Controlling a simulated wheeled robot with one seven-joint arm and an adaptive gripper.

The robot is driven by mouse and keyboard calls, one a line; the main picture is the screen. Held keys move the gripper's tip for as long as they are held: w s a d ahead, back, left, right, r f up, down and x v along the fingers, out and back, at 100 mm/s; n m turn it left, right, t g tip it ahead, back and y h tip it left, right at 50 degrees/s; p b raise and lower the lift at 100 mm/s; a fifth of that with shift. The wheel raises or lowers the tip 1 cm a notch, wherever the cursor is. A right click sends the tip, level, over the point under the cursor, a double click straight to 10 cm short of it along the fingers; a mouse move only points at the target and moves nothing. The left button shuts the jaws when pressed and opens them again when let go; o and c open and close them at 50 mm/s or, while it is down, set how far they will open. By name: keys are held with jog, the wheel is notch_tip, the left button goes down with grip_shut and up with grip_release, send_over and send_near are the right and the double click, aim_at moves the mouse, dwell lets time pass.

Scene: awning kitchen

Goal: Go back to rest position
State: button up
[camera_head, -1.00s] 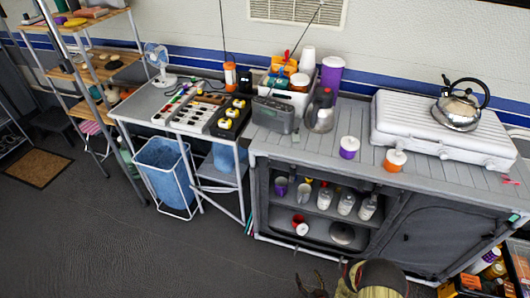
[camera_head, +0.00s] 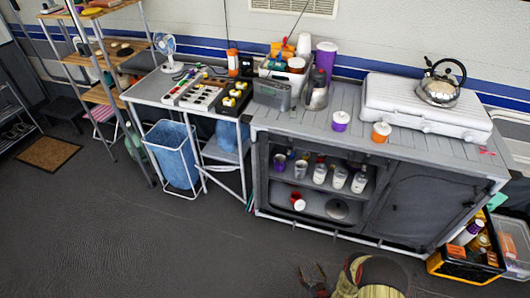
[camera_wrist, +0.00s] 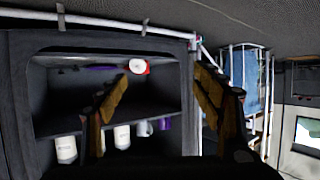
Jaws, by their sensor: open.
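My gripper (camera_head: 311,271) shows at the bottom of the head view, low in front of the grey cabinet (camera_head: 262,180). In the wrist view my gripper (camera_wrist: 160,85) has its two fingers spread wide, with nothing between them but the view of the cabinet's open shelves behind. It is open and empty, apart from the cabinet. The wrist view looks upside down. It shows a red and white mug (camera_wrist: 138,66) and several white bottles (camera_wrist: 122,136) on the shelves.
A kettle (camera_head: 440,83) stands on the white stove (camera_head: 393,104) on the counter. A blue bin (camera_head: 170,151) stands left of the cabinet. A black and yellow crate (camera_head: 457,266) with items sits on the floor at right. The floor (camera_head: 120,235) at front left is clear.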

jog(key=w+d+r+g+h, duration=0.1)
jog(key=w+d+r, duration=0.3)
jog(key=w+r, duration=0.8)
jog(key=w+d+r+g+h, duration=0.1)
jog(key=w+d+r, duration=0.3)
jog(key=w+r, duration=0.75)
notch_tip(320, 180, up, 31)
jog(key=w+g+h+p, duration=0.1)
jog(key=w+g+h, duration=0.1)
jog(key=s+a+r+m+g+p, duration=0.1)
jog(key=s+a+r, duration=0.2)
jog(key=s+r, duration=0.85)
jog(key=s+a+r+m, duration=0.1)
jog(key=s+a+r, duration=0.2)
jog(key=s+r, duration=0.85)
jog(key=s+a+r, duration=0.2)
jog(key=s, duration=0.6)
jog(key=s+a+r+g, duration=0.1)
jog(key=s+r, duration=0.2)
jog(key=s, duration=0.6)
jog(key=s+a+r+g, duration=0.1)
jog(key=s+a+r, duration=0.1)
jog(key=s, duration=0.7)
jog(key=shift+a+r+m+y+p, duration=0.35)
jog(key=shift+r+m+y, duration=0.05)
jog(key=shift+r, duration=0.3)
